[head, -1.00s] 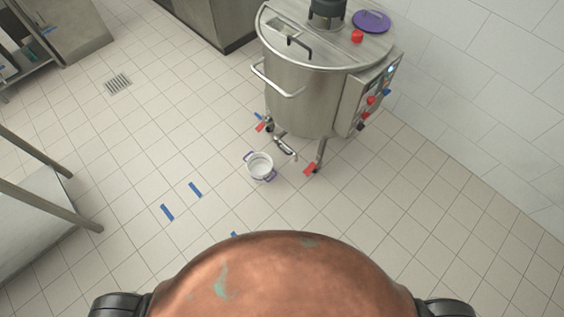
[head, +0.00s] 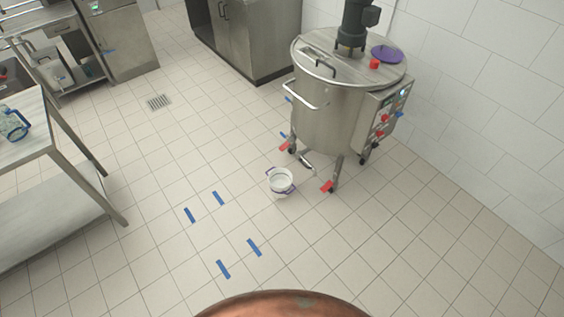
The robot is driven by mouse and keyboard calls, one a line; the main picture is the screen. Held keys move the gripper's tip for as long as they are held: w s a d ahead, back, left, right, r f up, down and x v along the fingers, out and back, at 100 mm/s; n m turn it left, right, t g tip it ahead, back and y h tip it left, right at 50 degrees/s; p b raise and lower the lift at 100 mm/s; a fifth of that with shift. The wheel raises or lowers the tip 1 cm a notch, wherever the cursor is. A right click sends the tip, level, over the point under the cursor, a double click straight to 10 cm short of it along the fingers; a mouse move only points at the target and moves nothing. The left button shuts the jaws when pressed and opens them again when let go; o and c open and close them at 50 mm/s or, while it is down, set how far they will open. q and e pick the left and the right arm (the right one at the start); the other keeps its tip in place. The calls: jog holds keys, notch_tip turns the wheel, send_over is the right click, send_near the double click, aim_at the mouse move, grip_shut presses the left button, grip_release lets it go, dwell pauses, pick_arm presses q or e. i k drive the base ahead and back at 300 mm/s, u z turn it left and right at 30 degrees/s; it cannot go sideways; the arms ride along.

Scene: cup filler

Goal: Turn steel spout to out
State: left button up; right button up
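The steel spout (head: 307,161) sits low under the front of a large steel kettle (head: 328,112). It slants down to the right, close to the floor. Its exact turn is too small to tell. A small white pot (head: 281,181) with purple handles stands on the floor, just in front and to the left of the spout. Neither of my grippers is in view.
The kettle stands on legs with red feet (head: 327,186) and has a control box (head: 385,115) on its right. A steel table (head: 72,150) is at the left, cabinets (head: 245,35) behind. Tiled floor with blue tape marks (head: 254,247) is open in front.

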aim_at(305, 166)
jog(key=u, duration=0.55)
jog(key=i, duration=1.2)
jog(key=z, duration=0.6)
